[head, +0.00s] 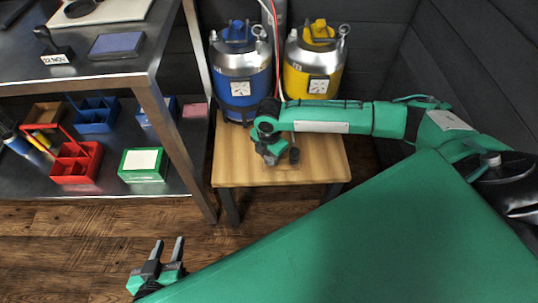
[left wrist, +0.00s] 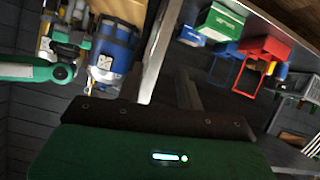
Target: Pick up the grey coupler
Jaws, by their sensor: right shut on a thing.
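My right gripper (head: 273,153) is low over the wooden stand in front of the kegs, its arm reaching in from the right. It is shut on a small dark grey piece, which I take to be the grey coupler (head: 294,156). The piece shows just right of the fingers; the rest is hidden by the gripper. I cannot tell whether it touches the stand. My left gripper (head: 167,256) is open and empty above the floor, left of my green body. Its fingers also show in the left wrist view (left wrist: 164,92).
A blue keg (head: 240,88) and a yellow keg (head: 312,82) stand at the back of the wooden stand (head: 235,172). Red and white lines hang between them. A steel bench (head: 120,78) at left holds a stamp and pad; its lower shelf has red, blue and green boxes.

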